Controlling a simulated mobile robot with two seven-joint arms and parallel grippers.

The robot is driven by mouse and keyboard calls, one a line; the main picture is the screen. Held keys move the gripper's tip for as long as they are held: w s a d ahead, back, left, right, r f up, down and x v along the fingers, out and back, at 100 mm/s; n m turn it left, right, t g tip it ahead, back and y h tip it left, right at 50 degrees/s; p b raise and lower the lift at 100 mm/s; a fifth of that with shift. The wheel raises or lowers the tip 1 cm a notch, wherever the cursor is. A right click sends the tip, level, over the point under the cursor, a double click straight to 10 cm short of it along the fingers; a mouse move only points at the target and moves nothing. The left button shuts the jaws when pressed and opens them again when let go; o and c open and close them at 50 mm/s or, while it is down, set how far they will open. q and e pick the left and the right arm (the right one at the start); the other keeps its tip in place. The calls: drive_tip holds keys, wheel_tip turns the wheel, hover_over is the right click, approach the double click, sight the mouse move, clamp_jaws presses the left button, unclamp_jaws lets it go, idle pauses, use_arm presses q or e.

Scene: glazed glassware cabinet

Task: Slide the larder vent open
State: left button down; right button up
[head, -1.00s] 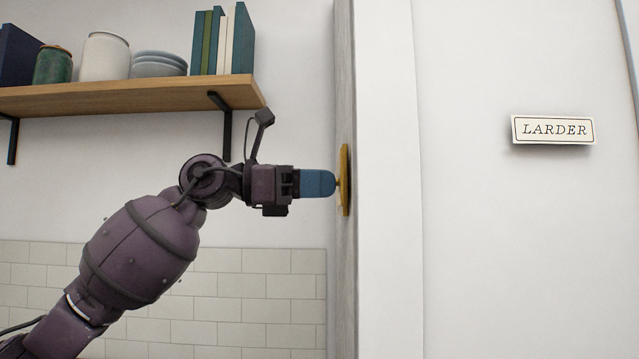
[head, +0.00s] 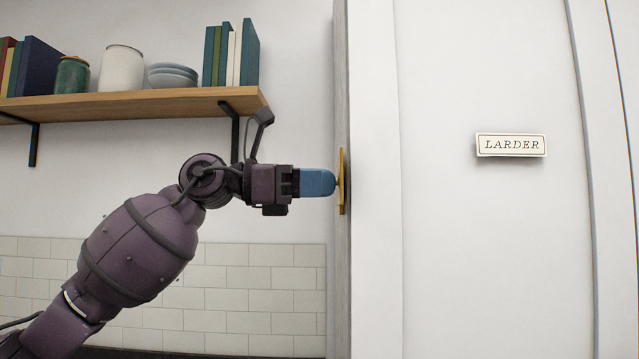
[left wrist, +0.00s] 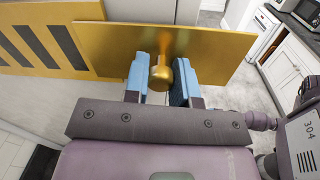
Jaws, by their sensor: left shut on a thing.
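The larder vent shows in the left wrist view as a brass plate with several dark open slots (left wrist: 22,48) at the left. A plain brass slider plate (left wrist: 112,45) overlaps it and reaches to the right. A round brass knob (left wrist: 161,73) stands out from the slider. My left gripper (left wrist: 162,82) has its blue fingers on both sides of the knob and is shut on it. In the head view my left gripper (head: 334,182) meets the brass slider plate (head: 342,180), seen edge-on on the larder's side; the slots are hidden there. My right gripper is not in view.
A white larder front with a LARDER sign (head: 511,145) stands right of the vent. A wooden shelf (head: 130,104) with jars, bowls and books hangs behind my left arm. White cabinets (left wrist: 292,68) show at the right of the left wrist view.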

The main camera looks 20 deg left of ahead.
use_arm(q)
drive_tip(key=c, duration=1.3)
unclamp_jaws()
drive_tip(key=shift+s+d+f, duration=0.1)
drive_tip(key=shift+o, duration=0.5)
drive_tip(key=shift+s, duration=0.1)
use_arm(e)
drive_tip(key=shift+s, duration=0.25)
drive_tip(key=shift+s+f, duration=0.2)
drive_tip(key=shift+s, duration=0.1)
use_arm(q)
drive_tip(key=b+v, duration=0.1)
drive_tip(key=v, duration=0.9)
drive_tip(key=shift+a+b, duration=0.4)
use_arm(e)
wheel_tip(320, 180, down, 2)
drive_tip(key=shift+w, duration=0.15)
use_arm(q)
drive_tip(key=shift+s, duration=0.1)
